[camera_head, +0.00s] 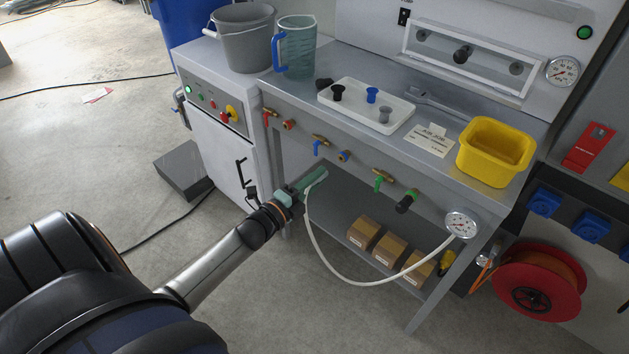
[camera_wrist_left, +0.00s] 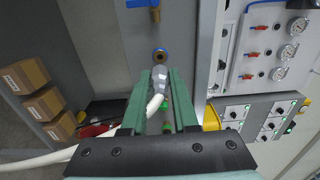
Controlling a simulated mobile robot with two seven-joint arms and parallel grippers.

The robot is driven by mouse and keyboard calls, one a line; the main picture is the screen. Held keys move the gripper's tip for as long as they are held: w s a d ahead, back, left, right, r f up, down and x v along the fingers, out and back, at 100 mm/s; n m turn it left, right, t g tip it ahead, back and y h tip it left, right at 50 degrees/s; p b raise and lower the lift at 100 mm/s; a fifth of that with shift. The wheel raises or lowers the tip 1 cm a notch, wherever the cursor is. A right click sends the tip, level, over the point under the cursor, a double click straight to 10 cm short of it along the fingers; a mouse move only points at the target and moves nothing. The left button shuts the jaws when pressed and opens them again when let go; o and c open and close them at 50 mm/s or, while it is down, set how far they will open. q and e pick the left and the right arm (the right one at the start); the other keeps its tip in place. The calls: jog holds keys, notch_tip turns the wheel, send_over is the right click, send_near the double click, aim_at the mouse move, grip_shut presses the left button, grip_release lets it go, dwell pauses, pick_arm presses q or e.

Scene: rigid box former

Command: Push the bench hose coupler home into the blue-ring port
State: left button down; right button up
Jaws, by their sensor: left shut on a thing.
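My left gripper (camera_head: 318,176) reaches in from the left, its green fingers below and left of the blue-ring port (camera_head: 344,156) on the bench's front panel. In the left wrist view the green fingers (camera_wrist_left: 160,75) are shut on the grey hose coupler (camera_wrist_left: 160,90), with the white hose (camera_wrist_left: 152,106) trailing from its back. The coupler's front end points at the blue-ring port (camera_wrist_left: 160,55) and sits just short of it, with a small gap visible. In the head view the fingers hide the coupler; the white hose (camera_head: 340,276) loops to the right. My right gripper is out of view.
A blue-handled valve (camera_head: 318,148) sits left of the port. Cardboard boxes (camera_head: 389,249) stand on the lower shelf. A gauge (camera_head: 462,223) is at the right.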

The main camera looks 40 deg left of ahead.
pick_arm(q)
jog(key=shift+w+b, duration=0.35)
jog(key=shift+w, duration=0.5)
jog(key=shift+w+d+b, duration=0.1)
jog(key=shift+w+b, duration=0.25)
jog(key=shift+w, duration=0.45)
jog(key=shift+w+d, duration=0.1)
jog(key=shift+w, duration=0.75)
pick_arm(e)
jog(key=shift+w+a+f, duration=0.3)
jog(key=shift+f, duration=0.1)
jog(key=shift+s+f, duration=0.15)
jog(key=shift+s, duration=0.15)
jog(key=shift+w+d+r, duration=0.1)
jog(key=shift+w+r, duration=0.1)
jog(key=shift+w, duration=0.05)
pick_arm(q)
jog(key=shift+w+b, duration=0.35)
jog(key=shift+w, duration=0.15)
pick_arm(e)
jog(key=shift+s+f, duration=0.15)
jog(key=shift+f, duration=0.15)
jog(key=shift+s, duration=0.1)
